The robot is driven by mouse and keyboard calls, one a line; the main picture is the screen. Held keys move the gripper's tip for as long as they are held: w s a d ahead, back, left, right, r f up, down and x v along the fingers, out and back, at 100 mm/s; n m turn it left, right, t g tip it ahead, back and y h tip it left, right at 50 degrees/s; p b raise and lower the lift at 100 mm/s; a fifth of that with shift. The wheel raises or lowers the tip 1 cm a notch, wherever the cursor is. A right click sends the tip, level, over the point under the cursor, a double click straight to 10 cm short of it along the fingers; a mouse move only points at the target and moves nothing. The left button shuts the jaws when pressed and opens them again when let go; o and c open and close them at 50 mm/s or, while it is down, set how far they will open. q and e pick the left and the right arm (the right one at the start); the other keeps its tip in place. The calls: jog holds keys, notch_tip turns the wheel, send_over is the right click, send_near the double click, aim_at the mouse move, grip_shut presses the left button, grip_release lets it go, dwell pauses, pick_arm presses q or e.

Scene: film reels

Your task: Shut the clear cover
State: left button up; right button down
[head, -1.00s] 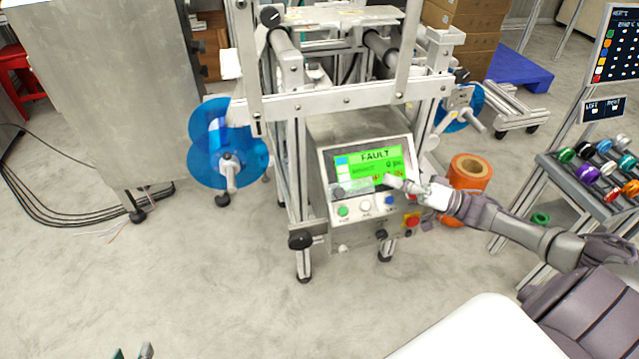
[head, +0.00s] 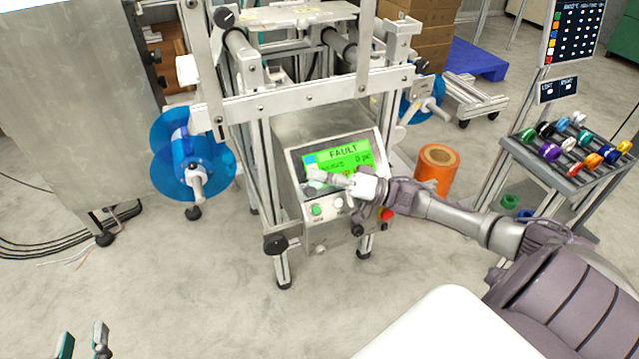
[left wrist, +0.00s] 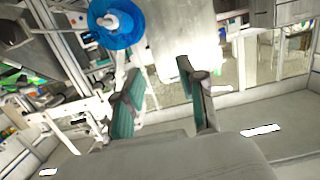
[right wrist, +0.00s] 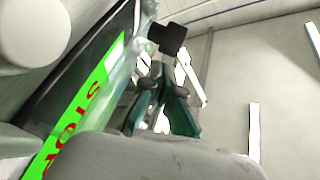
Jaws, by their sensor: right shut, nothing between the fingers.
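The clear cover (right wrist: 127,62) shows in the right wrist view as a translucent strip beside the screen. In the head view it is faint near the screen's lower edge, and its exact angle cannot be told. My right gripper (head: 343,181) is shut and empty in front of the lower screen; its fingers also show in the right wrist view (right wrist: 164,100), close to the cover. Whether they touch it is unclear. My left gripper (head: 83,342) is open and empty, low at the left.
A blue reel (head: 190,160) sits on the machine's left side. An orange roll (head: 437,165) stands on the floor right of the panel. A rack (head: 575,185) with several coloured spools stands at the right. The floor at front left is clear.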

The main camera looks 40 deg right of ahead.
pick_arm(q)
jog(key=shift+w+d+r+t, duration=0.1)
jog(key=shift+w+r+t, duration=0.05)
jog(key=shift+r+t, duration=0.3)
pick_arm(e)
jog(key=shift+s+a+f, duration=0.25)
jog(key=shift+s+f, duration=0.2)
jog(key=shift+s+f, duration=0.1)
